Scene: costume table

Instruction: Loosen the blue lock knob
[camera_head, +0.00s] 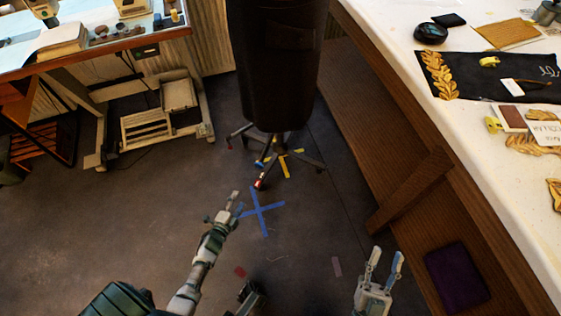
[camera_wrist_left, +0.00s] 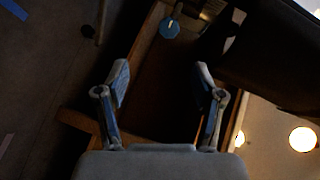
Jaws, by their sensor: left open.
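A round blue knob (camera_wrist_left: 169,28) shows near the top of the left wrist view, beyond my fingertips. A small blue part (camera_head: 262,163), possibly the same knob, shows low on the stand under the dark dress form (camera_head: 278,65). My left gripper (camera_head: 238,202) is open and empty, below and left of the stand base in the head view. Its two fingers (camera_wrist_left: 162,67) are spread in the wrist view, apart from the knob. My right gripper (camera_head: 385,263) is open and empty over the floor at lower right.
A long table with a white top (camera_head: 455,130) and wooden side runs along the right. The stand's dark legs (camera_head: 308,160) spread on the floor. A blue tape cross (camera_head: 262,210) lies in front. A low trolley (camera_head: 155,125) stands at back left. Floor between is mostly clear.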

